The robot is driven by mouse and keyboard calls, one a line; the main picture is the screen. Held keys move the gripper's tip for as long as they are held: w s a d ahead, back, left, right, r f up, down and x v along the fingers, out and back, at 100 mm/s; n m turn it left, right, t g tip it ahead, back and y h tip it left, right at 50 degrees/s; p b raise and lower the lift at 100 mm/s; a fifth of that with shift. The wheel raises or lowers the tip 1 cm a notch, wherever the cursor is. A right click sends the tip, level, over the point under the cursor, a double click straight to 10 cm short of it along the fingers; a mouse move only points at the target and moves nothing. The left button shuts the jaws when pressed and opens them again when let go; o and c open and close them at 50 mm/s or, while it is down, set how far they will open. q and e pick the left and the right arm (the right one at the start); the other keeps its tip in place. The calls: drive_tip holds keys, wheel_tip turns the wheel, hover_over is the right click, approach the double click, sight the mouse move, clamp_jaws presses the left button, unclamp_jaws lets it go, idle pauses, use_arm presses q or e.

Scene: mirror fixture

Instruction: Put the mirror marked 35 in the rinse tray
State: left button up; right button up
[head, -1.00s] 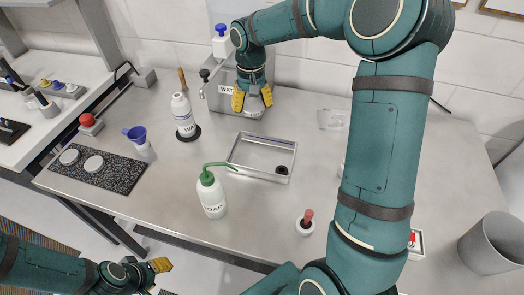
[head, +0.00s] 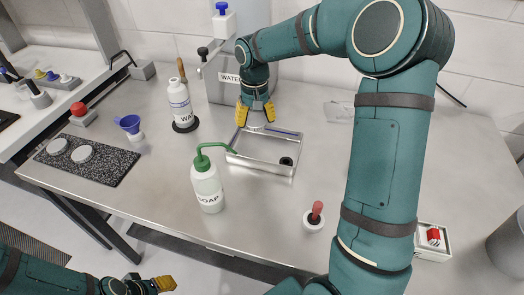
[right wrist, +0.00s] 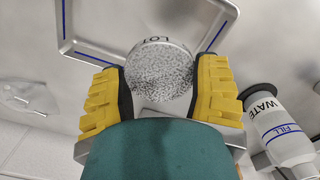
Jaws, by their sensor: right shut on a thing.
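My right gripper (head: 256,113) is shut on a round, speckled grey disc, the mirror (right wrist: 160,75), held between its yellow fingers in the right wrist view. Part of a mark reading like "LOT" shows at its rim; I cannot read a 35. The rinse tray (head: 262,172) is a shallow metal tray with a blue line and a dark round drain. The gripper is over its back edge; the tray rim also shows in the right wrist view (right wrist: 66,28). My left gripper (head: 164,284) is low at the lower left, away from the table; its finger opening is unclear.
A soap bottle (head: 207,188) with a green spout reaches to the tray's left edge. A white wash bottle (head: 181,105) and the water tank (head: 225,80) stand behind. Two grey discs (head: 81,153) lie on a dark speckled mat (head: 110,167). A red-handled tool (head: 315,215) stands in front.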

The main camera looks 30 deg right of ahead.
sight(256, 147)
wheel_tip(256, 147, down, 10)
drive_tip(key=shift+r+b, duration=0.25)
drive_tip(key=shift+b, duration=0.9)
drive_tip(key=shift+r, duration=0.1)
drive_tip(key=o, duration=1.2)
wheel_tip(256, 147, up, 12)
drive_tip(key=p, duration=0.3)
drive_tip(key=shift+w, duration=0.1)
